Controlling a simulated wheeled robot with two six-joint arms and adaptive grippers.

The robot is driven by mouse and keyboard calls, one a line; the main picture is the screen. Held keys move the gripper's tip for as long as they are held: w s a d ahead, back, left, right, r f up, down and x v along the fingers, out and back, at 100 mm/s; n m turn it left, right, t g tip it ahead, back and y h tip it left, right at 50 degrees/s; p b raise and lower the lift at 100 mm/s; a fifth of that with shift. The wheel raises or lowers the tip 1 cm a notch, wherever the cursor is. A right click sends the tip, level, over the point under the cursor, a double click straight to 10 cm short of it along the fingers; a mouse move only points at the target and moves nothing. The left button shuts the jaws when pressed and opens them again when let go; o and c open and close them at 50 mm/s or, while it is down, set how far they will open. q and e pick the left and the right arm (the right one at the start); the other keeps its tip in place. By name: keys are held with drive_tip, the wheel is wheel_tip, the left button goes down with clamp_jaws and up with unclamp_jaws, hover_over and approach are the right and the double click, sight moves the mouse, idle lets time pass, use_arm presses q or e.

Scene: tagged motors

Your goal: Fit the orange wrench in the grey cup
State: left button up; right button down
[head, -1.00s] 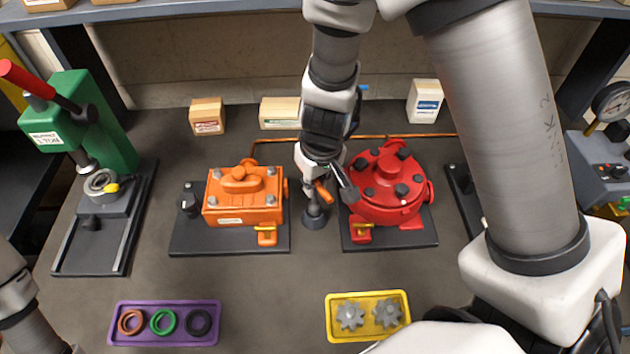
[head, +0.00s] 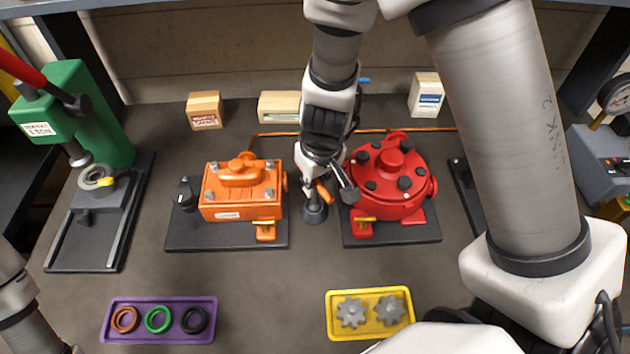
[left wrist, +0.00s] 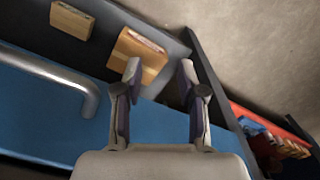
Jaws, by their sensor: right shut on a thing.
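The dark grey cup (head: 314,212) stands on the bench between the orange motor and the red motor in the head view. My right gripper (head: 329,187) reaches down from above, just over the cup, and is shut on the orange wrench. The wrench's orange part (head: 323,191) shows beside the fingers, tilted. A thin grey shaft runs down toward the cup's mouth; the fingers partly hide it, and I cannot tell whether its tip is inside. My left gripper (left wrist: 158,75) is open and empty in the left wrist view, away from the bench items.
The orange motor (head: 240,190) stands close left of the cup and the red motor (head: 388,180) close right. A purple tray (head: 112,338) with rings and a yellow tray (head: 333,333) with gears lie in front. A green press (head: 95,120) stands at left. Bench between the trays is clear.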

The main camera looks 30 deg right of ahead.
drive_tip(key=shift+f+b, duration=0.4)
drive_tip(key=shift+f, duration=0.05)
drive_tip(key=c, duration=1.1)
unclamp_jaws()
drive_tip(key=shift+r, duration=0.1)
wheel_tip(320, 180, up, 6)
drive_tip(key=p, duration=0.5)
drive_tip(key=shift+r, duration=0.1)
